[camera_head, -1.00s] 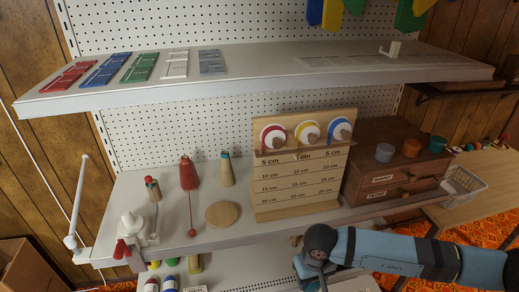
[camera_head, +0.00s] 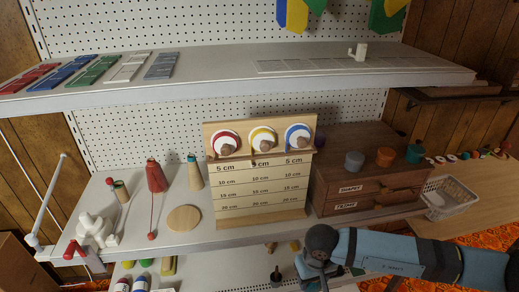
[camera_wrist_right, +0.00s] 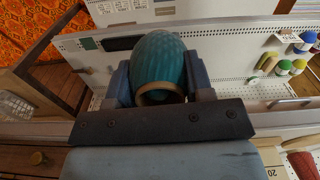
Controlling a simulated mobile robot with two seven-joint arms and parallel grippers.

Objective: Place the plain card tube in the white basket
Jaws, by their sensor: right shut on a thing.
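The white basket (camera_head: 450,196) stands on a wooden table to the right of the drawer unit; part of it also shows at the left of the right wrist view (camera_wrist_right: 15,107). My right gripper (camera_wrist_right: 158,78) is shut on a rounded teal thing (camera_wrist_right: 158,60) with a tan ring at its near end. I cannot tell whether this is the plain card tube. In the head view, my right gripper (camera_head: 318,272) hangs in front of the shelf's front edge, left of and apart from the basket; what it holds is hidden there. My left gripper is not in view.
The wooden drawer unit (camera_head: 365,175) with several small pots on top stands between the shelf's board (camera_head: 260,190) and the basket. The table (camera_head: 470,222) has bare room around the basket.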

